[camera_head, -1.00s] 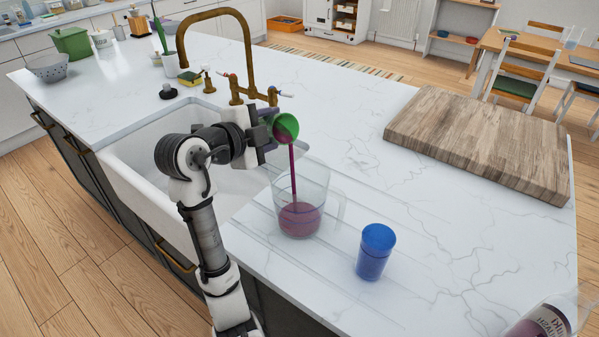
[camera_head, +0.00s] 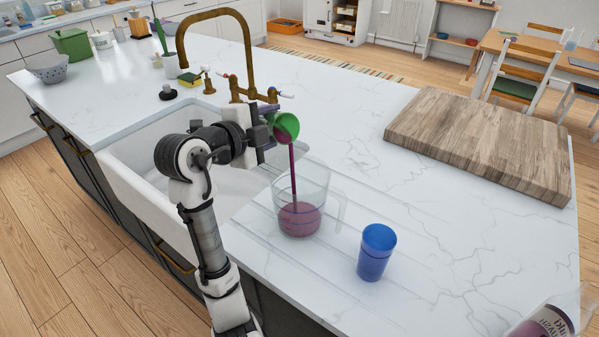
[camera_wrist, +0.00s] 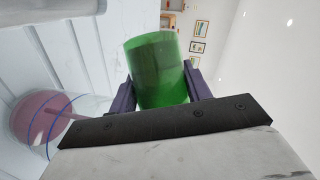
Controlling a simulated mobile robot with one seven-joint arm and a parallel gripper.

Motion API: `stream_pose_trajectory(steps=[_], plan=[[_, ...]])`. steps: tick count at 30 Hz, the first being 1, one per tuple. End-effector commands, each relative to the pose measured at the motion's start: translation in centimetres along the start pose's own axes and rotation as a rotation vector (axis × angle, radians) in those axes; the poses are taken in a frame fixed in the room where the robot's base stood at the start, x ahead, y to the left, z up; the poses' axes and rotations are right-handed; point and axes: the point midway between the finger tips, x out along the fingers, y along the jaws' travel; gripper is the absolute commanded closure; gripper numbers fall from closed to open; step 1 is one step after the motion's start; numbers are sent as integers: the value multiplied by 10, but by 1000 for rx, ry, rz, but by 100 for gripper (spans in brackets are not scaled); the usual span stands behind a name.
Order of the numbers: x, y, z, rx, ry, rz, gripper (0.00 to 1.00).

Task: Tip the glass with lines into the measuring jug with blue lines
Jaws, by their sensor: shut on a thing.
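My gripper (camera_head: 270,124) is shut on a green glass (camera_head: 286,127) and holds it tilted above the measuring jug. The glass also shows between the fingers in the wrist view (camera_wrist: 157,72); I cannot make out lines on it clearly. A stream of purple-red liquid runs from its mouth down into the jug. The clear measuring jug (camera_head: 313,184) stands upright on the counter, with purple-red liquid (camera_head: 299,219) in its lower part. Its blue lines show in the wrist view, where the jug (camera_wrist: 85,104) is at the lower left.
A blue cup (camera_head: 376,252) stands on the counter right of the jug. A wooden board (camera_head: 480,140) lies at the back right. The sink (camera_head: 150,150) and brass tap (camera_head: 250,50) are behind and left of my arm.

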Motion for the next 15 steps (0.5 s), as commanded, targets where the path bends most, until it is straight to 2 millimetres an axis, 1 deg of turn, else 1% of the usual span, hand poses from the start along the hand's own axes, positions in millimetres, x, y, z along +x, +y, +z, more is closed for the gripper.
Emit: stream_pose_trajectory(steps=[15], plan=[[-2,-2,-4,45,-7,-20,84]])
